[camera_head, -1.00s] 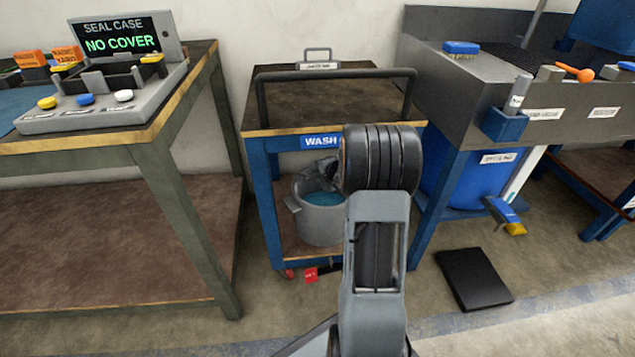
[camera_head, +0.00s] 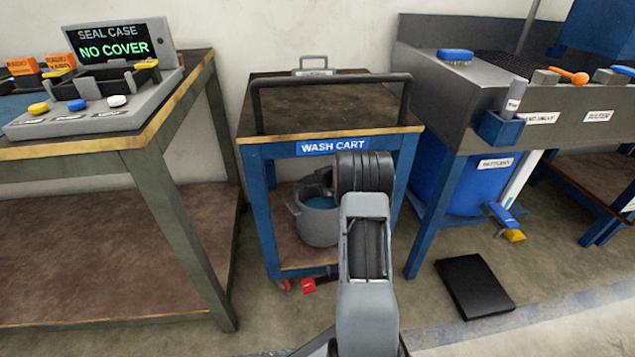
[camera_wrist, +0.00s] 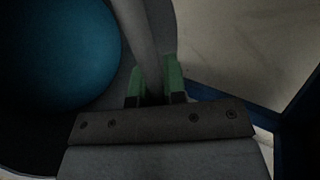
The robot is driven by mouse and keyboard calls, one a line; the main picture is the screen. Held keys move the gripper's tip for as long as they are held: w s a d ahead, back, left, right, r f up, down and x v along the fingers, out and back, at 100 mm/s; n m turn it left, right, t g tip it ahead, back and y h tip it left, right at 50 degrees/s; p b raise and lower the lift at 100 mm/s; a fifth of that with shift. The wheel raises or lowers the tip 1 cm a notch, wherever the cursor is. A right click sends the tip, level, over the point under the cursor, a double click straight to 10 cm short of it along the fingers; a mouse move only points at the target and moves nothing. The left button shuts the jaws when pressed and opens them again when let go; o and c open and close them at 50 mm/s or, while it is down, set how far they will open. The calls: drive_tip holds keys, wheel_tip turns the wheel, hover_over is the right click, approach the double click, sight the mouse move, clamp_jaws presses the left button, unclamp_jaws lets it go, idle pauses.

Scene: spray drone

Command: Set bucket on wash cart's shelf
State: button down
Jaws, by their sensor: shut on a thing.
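The grey bucket (camera_head: 317,226) with blue liquid in it is upright within the wash cart's (camera_head: 333,147) frame, at the lower shelf (camera_head: 290,258). Whether its base touches the shelf is hard to tell. My gripper is hidden behind my own arm in the head view. In the wrist view my gripper's green-padded fingers (camera_wrist: 155,88) are closed around a grey bar-like part of the bucket (camera_wrist: 150,45), next to the blue liquid (camera_wrist: 70,50). The bucket's right side is hidden by my arm in the head view.
A green-legged bench (camera_head: 170,220) stands left of the cart, and a grey sink (camera_head: 470,100) stands to its right. A handle rail (camera_head: 330,78) crosses the cart's top. A black flat pad (camera_head: 474,286) lies on the floor at right.

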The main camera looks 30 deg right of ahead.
drive_tip(key=shift+w+d+f+b, duration=0.15)
drive_tip(key=shift+f+b, duration=0.2)
drive_tip(key=shift+f, duration=0.35)
drive_tip(key=shift+w+f+b, duration=0.1)
drive_tip(key=shift+f+b, duration=0.25)
drive_tip(key=shift+f, duration=0.45)
drive_tip(key=c, duration=1.5)
unclamp_jaws()
drive_tip(key=shift+s+f, duration=0.15)
drive_tip(key=shift+f, duration=0.1)
drive_tip(key=o, duration=0.3)
